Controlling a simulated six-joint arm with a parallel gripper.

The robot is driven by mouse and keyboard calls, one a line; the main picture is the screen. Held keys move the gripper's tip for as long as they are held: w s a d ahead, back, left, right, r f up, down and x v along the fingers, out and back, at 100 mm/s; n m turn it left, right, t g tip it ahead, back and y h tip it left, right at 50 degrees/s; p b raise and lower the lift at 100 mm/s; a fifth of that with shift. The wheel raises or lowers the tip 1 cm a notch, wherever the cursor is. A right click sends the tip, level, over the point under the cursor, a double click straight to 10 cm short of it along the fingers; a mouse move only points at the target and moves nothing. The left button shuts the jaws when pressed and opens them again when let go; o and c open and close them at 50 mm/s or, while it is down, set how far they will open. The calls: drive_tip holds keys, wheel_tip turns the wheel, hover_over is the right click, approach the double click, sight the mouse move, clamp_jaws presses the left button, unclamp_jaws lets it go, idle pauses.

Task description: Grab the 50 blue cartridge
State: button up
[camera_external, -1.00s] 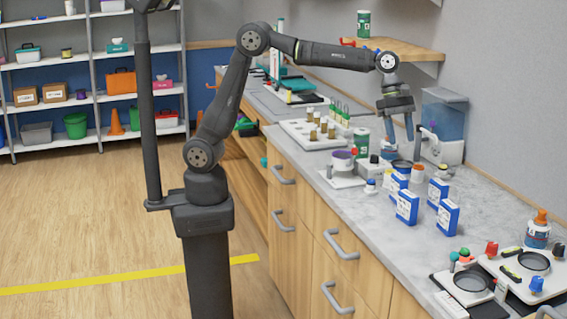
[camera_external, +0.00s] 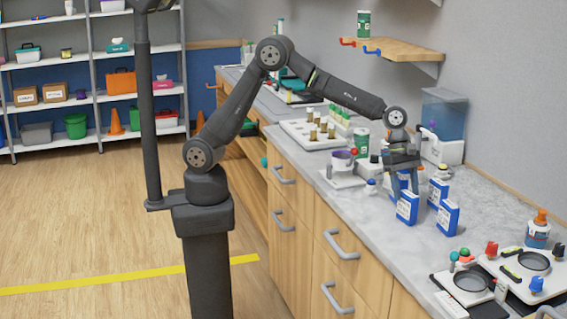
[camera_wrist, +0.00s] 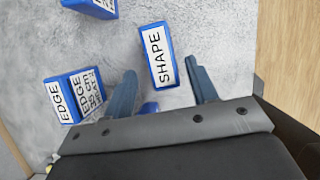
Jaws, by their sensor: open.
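Several blue boxes with white labels stand on the grey counter; I cannot read a "50" on any of them. In the wrist view, one box marked SHAPE (camera_wrist: 158,55) lies between and just ahead of my fingertips. A box marked EDGE (camera_wrist: 72,97) is left of the left finger, and another (camera_wrist: 92,6) is cut off at the top. In the external view, boxes show at the front left (camera_external: 407,208), front right (camera_external: 448,218) and behind (camera_external: 437,193). My gripper (camera_external: 404,186) is open and empty above them, pointing down; it also shows in the wrist view (camera_wrist: 163,74).
A purple-topped device (camera_external: 343,165) stands left of my gripper. A blue-tanked dispenser (camera_external: 443,125) is behind right. Round black dishes (camera_external: 471,281) and an orange-capped bottle (camera_external: 538,230) are at the front right. Bare counter (camera_external: 385,240) lies in front of the boxes.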

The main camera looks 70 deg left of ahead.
sight(409, 204)
drive_tip(key=x, duration=0.5)
drive_tip(key=shift+s+d+r, duration=0.15)
drive_tip(key=shift+s+d, duration=0.05)
drive_tip(key=shift+d, duration=0.15)
drive_tip(key=c, duration=1.1)
drive_tip(key=shift+r, duration=0.15)
